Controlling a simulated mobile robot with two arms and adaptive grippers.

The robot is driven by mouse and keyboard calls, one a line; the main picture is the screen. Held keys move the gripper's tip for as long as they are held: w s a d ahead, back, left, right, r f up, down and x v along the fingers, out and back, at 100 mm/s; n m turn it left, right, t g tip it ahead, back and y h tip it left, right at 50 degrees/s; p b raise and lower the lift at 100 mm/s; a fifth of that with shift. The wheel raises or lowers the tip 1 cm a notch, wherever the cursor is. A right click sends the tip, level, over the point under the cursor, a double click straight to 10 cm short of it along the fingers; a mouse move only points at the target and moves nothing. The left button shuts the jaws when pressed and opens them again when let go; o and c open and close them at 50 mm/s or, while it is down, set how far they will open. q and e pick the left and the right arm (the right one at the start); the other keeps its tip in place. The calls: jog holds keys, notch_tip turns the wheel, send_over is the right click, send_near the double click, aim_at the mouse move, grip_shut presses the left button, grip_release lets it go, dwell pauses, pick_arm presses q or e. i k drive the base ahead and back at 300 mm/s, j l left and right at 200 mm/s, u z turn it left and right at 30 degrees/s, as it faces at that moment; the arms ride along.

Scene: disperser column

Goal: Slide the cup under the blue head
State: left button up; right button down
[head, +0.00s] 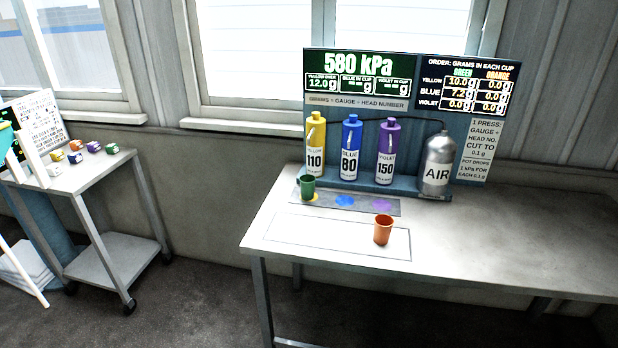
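A green cup (307,188) stands upright at the left end of the grey strip, over the yellow spot and in front of the yellow dispenser (315,143). The blue dispenser (350,150), labelled 80, stands to its right, and the blue spot (345,201) before it is bare. The violet dispenser (387,152), labelled 150, is further right, with a bare violet spot (381,205). An orange cup (383,229) stands upright inside the outlined area nearer the table's front edge. Neither gripper can be made out in the head view.
The white table (520,245) is clear to the right. A silver AIR bottle (437,165) stands right of the dispensers. A board (361,65) behind reads 580 kPa. A cart (85,178) with several small coloured blocks stands at the left, across a floor gap.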

aim_at(307, 180)
jog(key=i+j+z, duration=0.3)
jog(key=i, duration=0.2)
jog(key=i+j+z, duration=0.25)
jog(key=i+j, duration=0.15)
jog(key=j, duration=0.05)
